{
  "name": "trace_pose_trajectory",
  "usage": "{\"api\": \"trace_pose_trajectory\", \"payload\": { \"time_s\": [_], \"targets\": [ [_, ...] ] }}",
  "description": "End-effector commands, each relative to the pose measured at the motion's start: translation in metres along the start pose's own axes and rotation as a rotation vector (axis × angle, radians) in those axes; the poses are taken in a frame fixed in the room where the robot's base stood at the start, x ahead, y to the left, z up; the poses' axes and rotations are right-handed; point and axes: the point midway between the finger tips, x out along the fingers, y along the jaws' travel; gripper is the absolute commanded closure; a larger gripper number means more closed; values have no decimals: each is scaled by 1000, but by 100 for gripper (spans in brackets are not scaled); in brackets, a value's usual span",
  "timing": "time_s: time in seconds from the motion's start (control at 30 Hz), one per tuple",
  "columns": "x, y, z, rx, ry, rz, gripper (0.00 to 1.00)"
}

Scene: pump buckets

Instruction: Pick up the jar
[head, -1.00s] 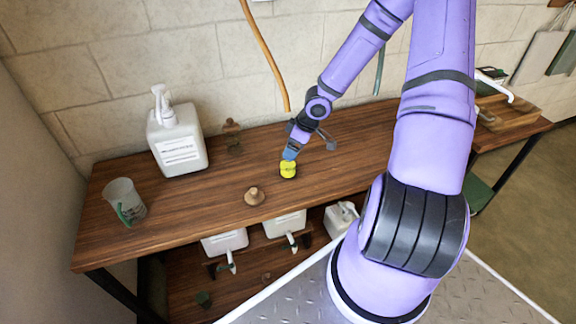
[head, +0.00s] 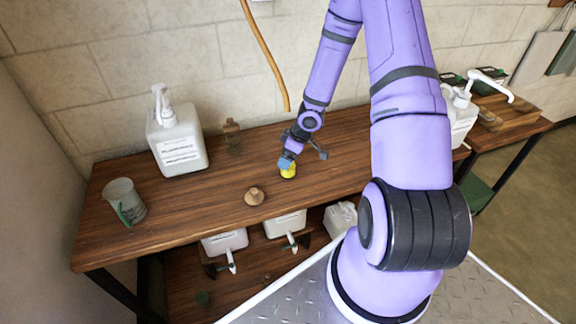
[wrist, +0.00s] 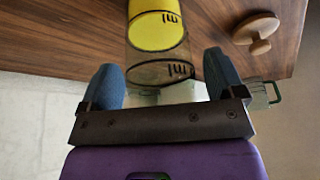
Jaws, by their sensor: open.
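The jar (head: 288,172) stands on the wooden table, with a yellow part showing just below my gripper (head: 287,159). In the wrist view the jar (wrist: 157,28) has a yellow far section and a clear glass near section with dark markings. My gripper (wrist: 163,82) is open, its two blue fingers on either side of the clear section. Gaps show between the glass and the fingers. In the head view my gripper hides the jar's upper part.
A white pump bottle (head: 177,140) and a clear measuring cup (head: 124,202) stand on the left of the table (head: 190,205). White pump containers (head: 225,241) sit on the lower shelf.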

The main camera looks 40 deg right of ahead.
Motion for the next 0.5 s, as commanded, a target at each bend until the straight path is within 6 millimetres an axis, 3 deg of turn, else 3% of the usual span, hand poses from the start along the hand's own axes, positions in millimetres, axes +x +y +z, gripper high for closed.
{"api": "trace_pose_trajectory", "payload": {
  "time_s": [0.33, 0.5],
  "targets": [
    [2, 0, 0, -1, -1, 2, 12],
    [2, 0, 0, -1, -1, 1, 51]
  ]
}}
